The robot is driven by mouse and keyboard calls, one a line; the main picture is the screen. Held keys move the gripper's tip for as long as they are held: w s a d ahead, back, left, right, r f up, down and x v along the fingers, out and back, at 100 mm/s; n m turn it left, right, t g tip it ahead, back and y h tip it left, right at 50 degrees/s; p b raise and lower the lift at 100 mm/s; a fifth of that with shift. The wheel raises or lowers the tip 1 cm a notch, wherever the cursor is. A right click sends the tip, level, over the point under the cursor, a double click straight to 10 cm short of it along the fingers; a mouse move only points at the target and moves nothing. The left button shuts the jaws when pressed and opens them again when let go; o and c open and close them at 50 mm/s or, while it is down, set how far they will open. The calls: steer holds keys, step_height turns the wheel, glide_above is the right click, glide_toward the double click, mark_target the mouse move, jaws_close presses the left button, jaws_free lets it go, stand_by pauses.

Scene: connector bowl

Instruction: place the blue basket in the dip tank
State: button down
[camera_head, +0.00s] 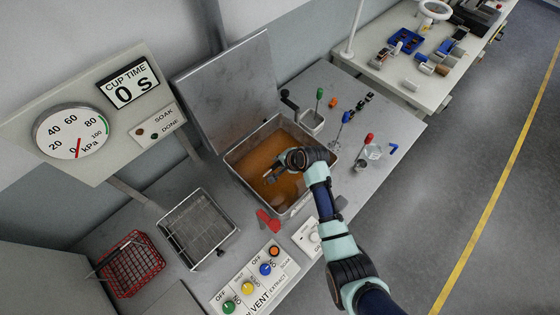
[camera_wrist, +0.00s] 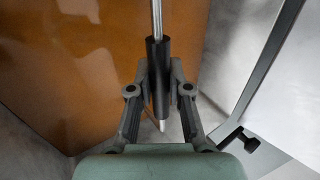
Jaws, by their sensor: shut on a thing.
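The dip tank (camera_head: 236,168) is an open metal box holding orange-brown liquid (camera_head: 252,160). The liquid also fills much of the wrist view (camera_wrist: 70,70). My gripper (camera_head: 278,168) is over the tank. In the wrist view my gripper (camera_wrist: 159,72) is shut on the black sleeve of a thin metal rod (camera_wrist: 157,20). The sleeve lies between both fingers. I cannot see what, if anything, hangs from the rod. I cannot make out a blue basket in either view; a red wire basket (camera_head: 130,265) stands at the far left.
A raised metal lid (camera_head: 230,90) stands behind the tank. A metal mesh tray (camera_head: 197,226) sits left of it, and a switch panel (camera_head: 255,280) in front. Several small coloured-handled tools stand to the right. A blue tray (camera_head: 405,41) lies on the back table.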

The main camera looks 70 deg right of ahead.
steer(key=c, duration=1.1)
jaws_free()
steer(key=shift+r, duration=0.3)
steer(key=p+v, duration=0.1)
steer(key=v, duration=1)
steer(key=shift+s+r+p, duration=0.25)
steer(key=shift+p, duration=0.15)
